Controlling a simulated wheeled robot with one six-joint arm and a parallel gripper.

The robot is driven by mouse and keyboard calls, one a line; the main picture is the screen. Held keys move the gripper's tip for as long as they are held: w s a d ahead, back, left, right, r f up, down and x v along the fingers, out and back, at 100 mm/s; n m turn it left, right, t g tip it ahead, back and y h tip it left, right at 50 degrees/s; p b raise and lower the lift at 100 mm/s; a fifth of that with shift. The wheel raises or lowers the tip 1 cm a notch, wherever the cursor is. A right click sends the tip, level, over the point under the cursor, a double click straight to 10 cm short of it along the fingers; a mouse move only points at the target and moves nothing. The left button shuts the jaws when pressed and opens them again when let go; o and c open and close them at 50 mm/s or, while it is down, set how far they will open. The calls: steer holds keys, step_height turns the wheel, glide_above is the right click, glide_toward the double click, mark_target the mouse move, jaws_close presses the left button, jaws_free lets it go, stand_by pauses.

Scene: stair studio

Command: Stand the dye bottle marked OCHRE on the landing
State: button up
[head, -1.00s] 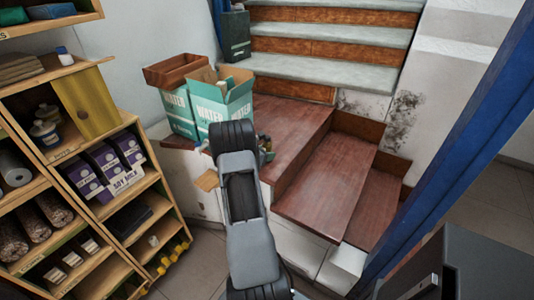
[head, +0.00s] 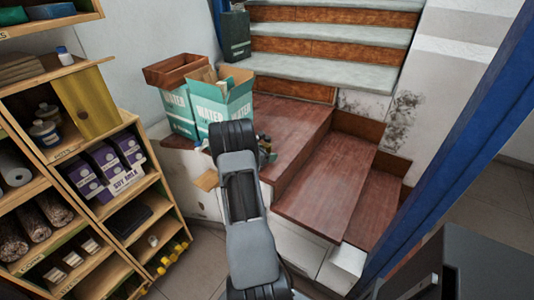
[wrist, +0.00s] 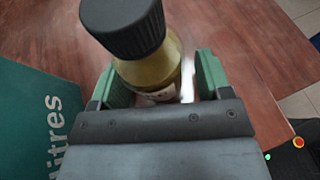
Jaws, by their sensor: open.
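A bottle with a black ribbed cap and yellowish-olive body (wrist: 152,74) stands between the jaws of my gripper (wrist: 162,78) in the wrist view. Its pale label is partly hidden behind the gripper body, and I cannot read a name on it. The green fingers are open, one on each side of the bottle. The landing (head: 290,118) is a reddish-brown wooden surface; its boards (wrist: 240,45) fill the background of the wrist view. The bottle appears upright over the landing, but its base is hidden. In the head view my gripper (head: 265,152) is mostly hidden behind my arm.
Teal WATER cartons (head: 226,100) stand on the landing just left of my gripper; a teal side (wrist: 40,125) shows in the wrist view. Wooden steps (head: 325,185) descend at right, and pale stairs (head: 320,75) rise behind. A stocked shelf (head: 100,205) fills the left. A blue post (head: 455,135) stands right.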

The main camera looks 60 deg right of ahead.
steer(key=w+a+r+m+t+y, duration=0.15)
steer(key=a+r+m, duration=0.35)
steer(key=a, duration=0.9)
steer(key=w+a+r+m+t+y, duration=0.1)
steer(key=a+r+m+y, duration=0.15)
steer(key=a+r, duration=0.8)
steer(key=s+a+m+t+y, duration=0.2)
steer(key=s+a+m+y, duration=0.1)
steer(key=a, duration=0.9)
steer(key=s+a+m+t+y, duration=0.2)
steer(key=a+y, duration=0.4)
steer(key=a, duration=0.7)
steer(key=s+m, duration=0.1)
steer(key=s, duration=0.1)
steer(key=shift+s+a+f+m+t, duration=0.2)
steer(key=shift+s+m+t, duration=0.15)
steer(key=shift+r, duration=0.15)
step_height(320, 180, up, 8)
steer(key=p, duration=0.7)
steer(key=shift+s+t, duration=0.15)
steer(key=shift+t, duration=0.15)
